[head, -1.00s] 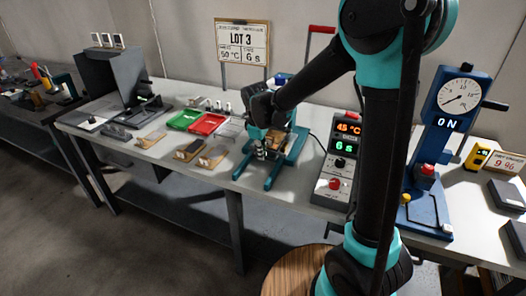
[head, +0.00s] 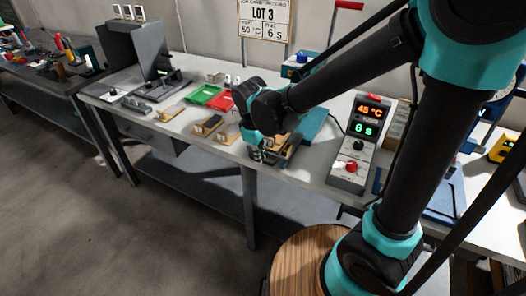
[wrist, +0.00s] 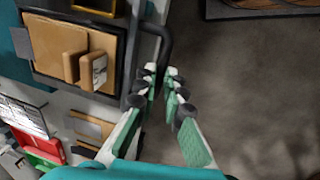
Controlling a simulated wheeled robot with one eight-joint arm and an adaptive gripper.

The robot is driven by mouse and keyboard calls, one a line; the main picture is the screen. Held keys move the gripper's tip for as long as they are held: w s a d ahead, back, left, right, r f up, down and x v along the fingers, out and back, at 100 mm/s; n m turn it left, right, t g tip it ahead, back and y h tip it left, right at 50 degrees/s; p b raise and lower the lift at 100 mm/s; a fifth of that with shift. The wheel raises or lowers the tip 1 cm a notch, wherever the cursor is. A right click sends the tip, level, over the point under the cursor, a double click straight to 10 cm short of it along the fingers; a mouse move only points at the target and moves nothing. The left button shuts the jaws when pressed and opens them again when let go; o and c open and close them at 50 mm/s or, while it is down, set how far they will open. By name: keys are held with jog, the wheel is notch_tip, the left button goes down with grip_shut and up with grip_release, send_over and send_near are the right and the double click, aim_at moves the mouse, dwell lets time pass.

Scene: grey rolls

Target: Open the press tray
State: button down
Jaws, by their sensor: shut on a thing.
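The press (head: 312,125) is teal and stands on the bench, partly hidden behind my arm. Its tray (wrist: 117,55) has a dark frame and a tan inside bearing two upright tan pieces, one with a small label. In the wrist view the tray sits at upper left, with a black bar handle (wrist: 166,42) on its right side. My gripper (wrist: 161,72) is shut on this handle, its fingertips close together at the handle's lower end. In the head view my gripper (head: 262,152) is at the bench's front edge, and the tray is largely hidden there.
A control box (head: 361,145) with lit displays stands right of the press. Green (head: 206,94) and red (head: 222,102) trays and several small wooden-based pieces lie to the left. A round wooden stool top (head: 306,262) is in front.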

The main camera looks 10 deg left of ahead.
jog(key=c, duration=1.6)
grip_release()
notch_tip(320, 180, up, 12)
jog(key=s, duration=0.2)
jog(key=shift+a, duration=0.4)
jog(key=shift+s+f, duration=0.1)
